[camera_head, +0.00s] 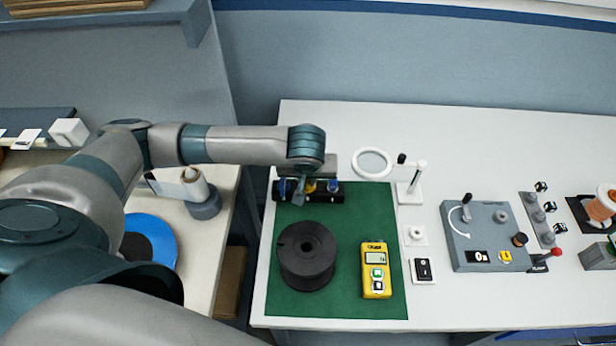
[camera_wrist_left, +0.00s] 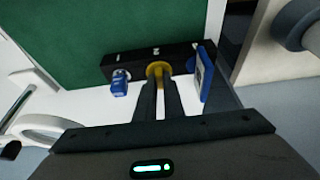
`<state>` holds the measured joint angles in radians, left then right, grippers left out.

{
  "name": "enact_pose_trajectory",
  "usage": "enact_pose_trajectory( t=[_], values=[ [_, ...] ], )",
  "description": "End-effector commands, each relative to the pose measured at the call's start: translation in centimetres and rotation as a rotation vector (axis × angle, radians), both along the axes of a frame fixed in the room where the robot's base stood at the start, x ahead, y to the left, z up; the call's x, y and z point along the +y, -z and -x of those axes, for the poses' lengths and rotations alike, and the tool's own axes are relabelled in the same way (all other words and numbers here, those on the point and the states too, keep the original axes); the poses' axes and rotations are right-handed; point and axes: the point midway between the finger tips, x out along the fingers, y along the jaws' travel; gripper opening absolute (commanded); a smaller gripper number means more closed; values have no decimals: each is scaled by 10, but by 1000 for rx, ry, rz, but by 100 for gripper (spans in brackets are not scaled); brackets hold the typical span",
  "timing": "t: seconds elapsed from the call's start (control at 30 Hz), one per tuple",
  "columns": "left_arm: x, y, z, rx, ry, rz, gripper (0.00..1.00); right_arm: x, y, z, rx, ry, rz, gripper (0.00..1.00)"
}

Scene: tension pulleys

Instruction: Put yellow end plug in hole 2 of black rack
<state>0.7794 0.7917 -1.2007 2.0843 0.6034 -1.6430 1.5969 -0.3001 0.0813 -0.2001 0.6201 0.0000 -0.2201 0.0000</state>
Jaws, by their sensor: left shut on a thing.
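The black rack (camera_head: 337,197) lies along the far edge of the green mat, partly hidden by my left gripper (camera_head: 305,193). In the left wrist view, the rack (camera_wrist_left: 138,62) has white marks on its side, and the yellow end plug (camera_wrist_left: 158,69) is at its middle. My left gripper (camera_wrist_left: 160,100) is shut on the plug. I cannot tell how deep the plug sits in the middle hole. A blue plug (camera_wrist_left: 120,82) is at one end of the rack and a blue piece (camera_wrist_left: 204,72) at the other. My right gripper is not in view.
On the green mat (camera_head: 345,225) are a black spool (camera_head: 306,256) and a yellow meter (camera_head: 376,270). A ring magnifier (camera_head: 371,162) stands right of the rack. A grey control box (camera_head: 484,235) is farther right. The white table's back is clear.

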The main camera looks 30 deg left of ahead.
Motion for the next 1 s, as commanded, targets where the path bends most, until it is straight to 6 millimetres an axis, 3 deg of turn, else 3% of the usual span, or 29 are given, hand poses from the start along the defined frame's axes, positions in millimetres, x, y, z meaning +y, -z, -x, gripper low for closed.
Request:
enact_pose_trajectory(
  t=[0.87,0.9,1.0],
  values=[
    [0,8,0,2,1,1,0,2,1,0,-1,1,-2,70],
    [-1,8,1,2,1,1,11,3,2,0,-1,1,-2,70],
    [0,8,1,2,1,1,30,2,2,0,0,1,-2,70]
  ],
)
